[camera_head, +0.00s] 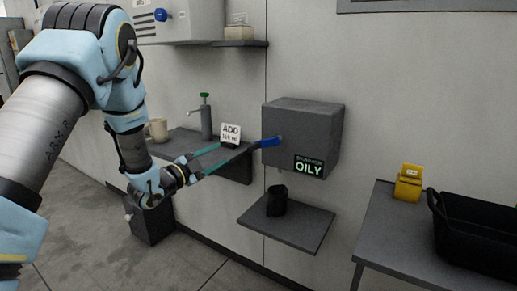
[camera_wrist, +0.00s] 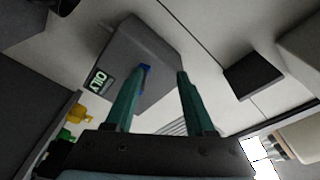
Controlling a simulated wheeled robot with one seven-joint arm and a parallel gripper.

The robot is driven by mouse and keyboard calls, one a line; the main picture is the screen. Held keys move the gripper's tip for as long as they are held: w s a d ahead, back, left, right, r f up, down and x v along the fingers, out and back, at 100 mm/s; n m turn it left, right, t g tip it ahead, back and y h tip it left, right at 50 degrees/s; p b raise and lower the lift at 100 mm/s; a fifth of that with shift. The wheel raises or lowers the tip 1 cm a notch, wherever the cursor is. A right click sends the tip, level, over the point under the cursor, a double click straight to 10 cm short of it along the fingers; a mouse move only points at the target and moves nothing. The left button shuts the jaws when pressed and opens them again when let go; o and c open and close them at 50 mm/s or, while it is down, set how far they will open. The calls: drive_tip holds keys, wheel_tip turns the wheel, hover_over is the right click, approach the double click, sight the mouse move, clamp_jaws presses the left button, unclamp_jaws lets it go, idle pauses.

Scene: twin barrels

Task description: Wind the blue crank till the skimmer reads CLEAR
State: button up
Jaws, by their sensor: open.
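The skimmer is a grey box (camera_head: 300,120) on the wall, and its lit sign (camera_head: 308,167) reads OILY. The blue crank (camera_head: 267,142) sticks out from the box's left side. My gripper (camera_head: 232,149) is open, its teal fingers pointing at the crank from the left, with nothing held. In the wrist view the box (camera_wrist: 152,50) and its OILY sign (camera_wrist: 101,79) appear rotated. The crank (camera_wrist: 147,71) shows there just by the tip of the left finger, partly hidden by it. I cannot tell whether they touch.
Below the box is a small shelf (camera_head: 300,230) with a dark cup (camera_head: 277,201). At right, a table holds a yellow object (camera_head: 408,184) and black bin (camera_head: 470,235).

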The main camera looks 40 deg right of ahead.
sight(259, 144)
drive_tip(key=s+d+m+g, duration=0.1)
drive_tip(key=d, duration=0.3)
drive_tip(key=s+d+r+m+g+h+p, duration=0.1)
drive_tip(key=s+d, duration=0.1)
drive_tip(key=d, duration=0.3)
drive_tip(key=s+d+m+g+p, duration=0.1)
drive_tip(key=s+d, duration=0.1)
drive_tip(key=d, duration=0.2)
drive_tip(key=shift+s+d+r+h, duration=0.1)
drive_tip(key=shift+d+r+h, duration=0.15)
drive_tip(key=shift+r+h, duration=0.15)
clamp_jaws()
